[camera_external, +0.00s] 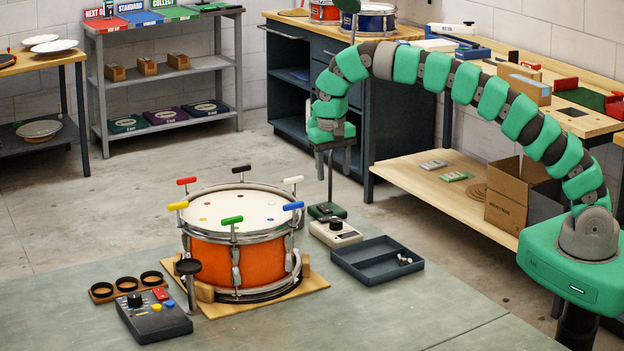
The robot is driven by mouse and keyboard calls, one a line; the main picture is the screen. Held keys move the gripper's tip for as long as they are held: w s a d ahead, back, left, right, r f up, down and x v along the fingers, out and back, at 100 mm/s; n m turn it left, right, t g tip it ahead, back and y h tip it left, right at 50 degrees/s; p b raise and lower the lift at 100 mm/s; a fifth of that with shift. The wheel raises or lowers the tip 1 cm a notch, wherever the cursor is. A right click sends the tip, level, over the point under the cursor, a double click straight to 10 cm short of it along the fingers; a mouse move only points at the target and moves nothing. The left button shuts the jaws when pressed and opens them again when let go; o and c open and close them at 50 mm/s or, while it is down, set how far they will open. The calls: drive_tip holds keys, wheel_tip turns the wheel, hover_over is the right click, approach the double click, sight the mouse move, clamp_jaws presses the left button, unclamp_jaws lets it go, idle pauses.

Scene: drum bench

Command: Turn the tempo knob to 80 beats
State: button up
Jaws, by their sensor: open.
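Two small boxes carry a black knob, and I cannot read which one is marked for tempo. A white box (338,235) with a black knob (336,224) stands right of the orange drum. A dark grey box (155,320) with a black knob (134,299) and red, yellow and blue buttons stands at the front left. My gripper (333,167) is open and points down, above and a little behind the white box, apart from its knob. The knob settings are too small to read.
The orange drum (236,262) has several coloured T-handled keys around its rim. A dark tray (378,268) with small pale items lies right of the white box. A small green box (326,210) with an upright post stands just behind it. Black rings (127,284) lie left.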

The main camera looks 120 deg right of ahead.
sight(336, 220)
drive_tip(key=f, duration=0.9)
drive_tip(key=s+f+p, duration=0.1)
drive_tip(key=f, duration=0.3)
drive_tip(key=shift+f, duration=0.4)
drive_tip(key=shift+w, duration=0.1)
drive_tip(key=shift+c, duration=0.2)
drive_tip(key=shift+a, duration=0.1)
drive_tip(key=c, duration=0.9)
